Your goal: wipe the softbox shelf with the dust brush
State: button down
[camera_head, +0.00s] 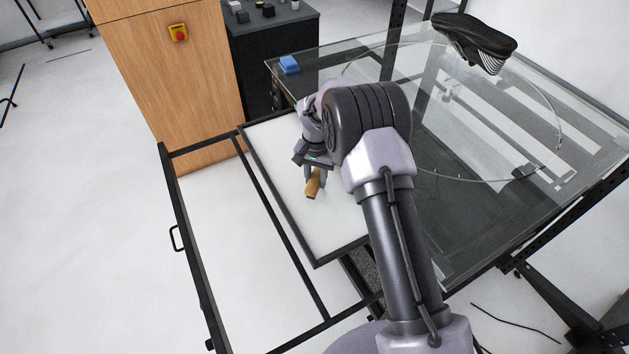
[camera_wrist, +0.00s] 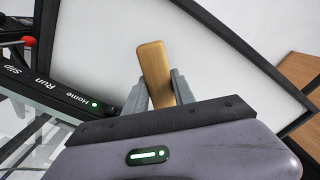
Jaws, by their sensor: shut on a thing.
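The softbox shelf is the white panel (camera_head: 275,150) in a black frame, left of the glass turntable in the head view. In the wrist view its white surface (camera_wrist: 110,50) fills the upper middle. My gripper (camera_head: 314,176) is over this panel and is shut on the dust brush (camera_head: 313,188). Only a tan wooden part of the brush shows; in the wrist view it (camera_wrist: 155,72) sticks out beyond the two grey fingers (camera_wrist: 163,92). No bristles are visible, and I cannot tell whether the brush touches the panel. My arm hides the panel's right part.
A glass turntable (camera_head: 540,150) stands to the right, with a black shoe (camera_head: 475,40) at its back. A blue block (camera_head: 289,64) lies at the table's back left corner. A wooden cabinet (camera_head: 165,80) with a red button stands behind. An open black frame (camera_head: 190,235) extends left.

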jog(key=shift+r+p, duration=1.15)
jog(key=shift+r, duration=1)
